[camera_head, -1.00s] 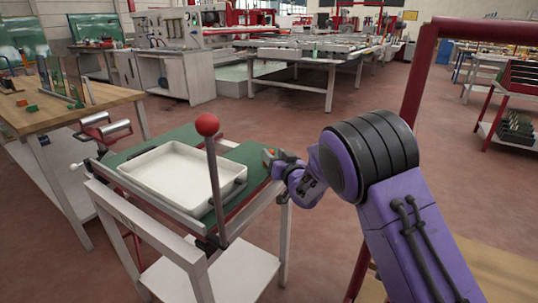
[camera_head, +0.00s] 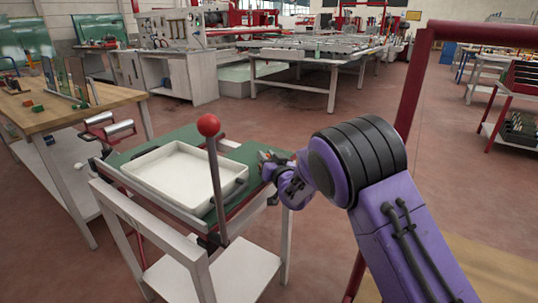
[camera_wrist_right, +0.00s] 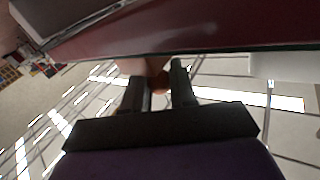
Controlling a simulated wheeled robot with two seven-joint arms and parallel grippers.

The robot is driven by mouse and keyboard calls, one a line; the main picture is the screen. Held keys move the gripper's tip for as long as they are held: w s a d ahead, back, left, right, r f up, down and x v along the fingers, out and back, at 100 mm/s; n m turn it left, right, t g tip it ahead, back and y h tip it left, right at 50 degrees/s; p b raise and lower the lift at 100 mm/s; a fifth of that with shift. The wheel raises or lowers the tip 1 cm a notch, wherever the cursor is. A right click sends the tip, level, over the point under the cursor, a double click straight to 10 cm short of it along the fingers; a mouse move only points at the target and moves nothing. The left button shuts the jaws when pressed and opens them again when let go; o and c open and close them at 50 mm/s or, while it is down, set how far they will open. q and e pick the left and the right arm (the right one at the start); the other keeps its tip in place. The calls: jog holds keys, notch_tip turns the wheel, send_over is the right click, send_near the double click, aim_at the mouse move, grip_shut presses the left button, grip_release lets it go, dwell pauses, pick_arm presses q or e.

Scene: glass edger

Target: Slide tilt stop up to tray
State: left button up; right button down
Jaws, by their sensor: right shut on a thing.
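The white tray (camera_head: 178,172) lies on the green top of the bench, right of the middle of which my right gripper (camera_head: 266,157) sits at the edge. The gripper is shut on a small orange piece, which I take to be the tilt stop; the fingers hide most of it. In the right wrist view the orange piece (camera_wrist_right: 159,82) shows between the two dark fingers, just under the bench edge. A gap of green surface lies between the gripper and the tray. My left gripper is not in view.
A lever with a red ball knob (camera_head: 208,125) stands upright at the tray's near right side. A wooden workbench (camera_head: 70,115) is at the left. A red frame post (camera_head: 415,85) stands at the right behind my right arm. Open floor lies beyond the bench.

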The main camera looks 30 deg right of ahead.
jog(key=shift+s+a+r, duration=0.1)
jog(key=shift+s+a, duration=0.2)
jog(key=shift+a, duration=0.15)
jog(key=shift+d, duration=0.15)
jog(key=shift+w+f, duration=0.1)
jog(key=shift+f, duration=0.1)
jog(key=c, duration=0.9)
grip_release()
jog(key=shift+r, duration=0.1)
jog(key=s, duration=0.7)
jog(key=s+a, duration=0.1)
jog(key=s, duration=0.2)
jog(key=shift+s, duration=0.3)
